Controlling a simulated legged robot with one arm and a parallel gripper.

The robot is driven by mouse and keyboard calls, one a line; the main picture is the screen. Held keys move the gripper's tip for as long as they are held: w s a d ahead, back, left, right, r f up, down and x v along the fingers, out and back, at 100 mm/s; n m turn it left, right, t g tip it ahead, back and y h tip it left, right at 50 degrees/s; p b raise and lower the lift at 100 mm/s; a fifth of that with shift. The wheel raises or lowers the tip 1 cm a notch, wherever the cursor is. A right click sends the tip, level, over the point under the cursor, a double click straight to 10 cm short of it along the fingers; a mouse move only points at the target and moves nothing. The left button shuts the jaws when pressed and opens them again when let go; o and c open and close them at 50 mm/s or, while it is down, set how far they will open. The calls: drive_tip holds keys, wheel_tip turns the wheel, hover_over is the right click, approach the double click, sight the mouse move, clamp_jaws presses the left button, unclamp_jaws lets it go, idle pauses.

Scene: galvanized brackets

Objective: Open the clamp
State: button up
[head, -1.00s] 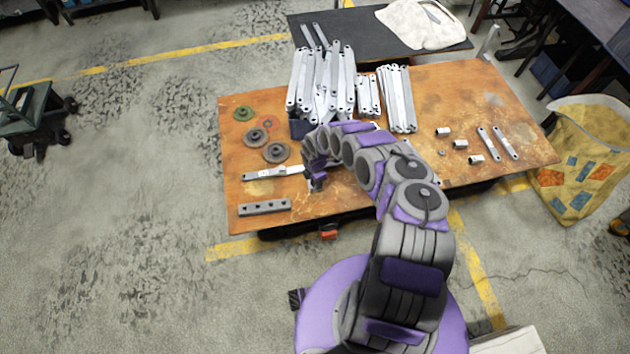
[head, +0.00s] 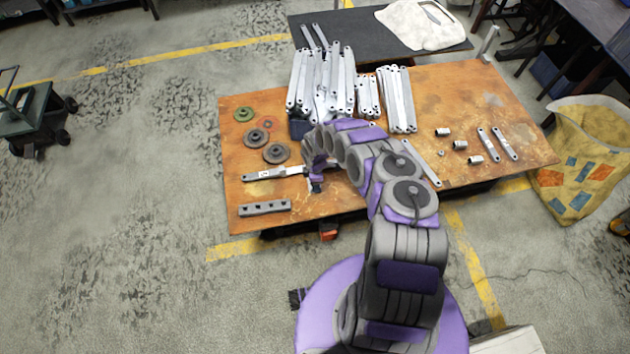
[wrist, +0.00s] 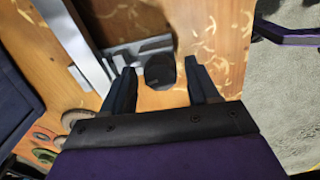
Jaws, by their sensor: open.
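In the wrist view, a grey metal fitting (wrist: 143,47) with a dark, rounded knob or handle end (wrist: 160,71) lies on the wooden table top; it looks like the clamp. My gripper (wrist: 159,68) is open, with one finger on each side of the dark end. I cannot tell whether either finger touches it. In the head view, my gripper (head: 316,187) points down over the table, near the right end of a flat metal bar assembly (head: 272,173). My arm hides part of that area, including most of the clamp.
The wooden table (head: 480,95) carries stacked brackets (head: 398,100) at the back. Discs (head: 276,153) and a drilled bar (head: 265,208) lie at left. Small cylinders (head: 460,145) and two loose links (head: 497,143) lie at right. A yellow bag (head: 590,150) stands beside the table.

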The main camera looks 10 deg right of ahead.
drive_tip(key=m, duration=0.3)
drive_tip(key=shift+a, duration=0.1)
drive_tip(key=m, duration=0.3)
drive_tip(key=shift+m, duration=0.4)
drive_tip(key=m, duration=0.3)
drive_tip(key=shift+s, duration=0.1)
drive_tip(key=m, duration=0.4)
drive_tip(key=shift+c, duration=0.3)
drive_tip(key=c, duration=0.9)
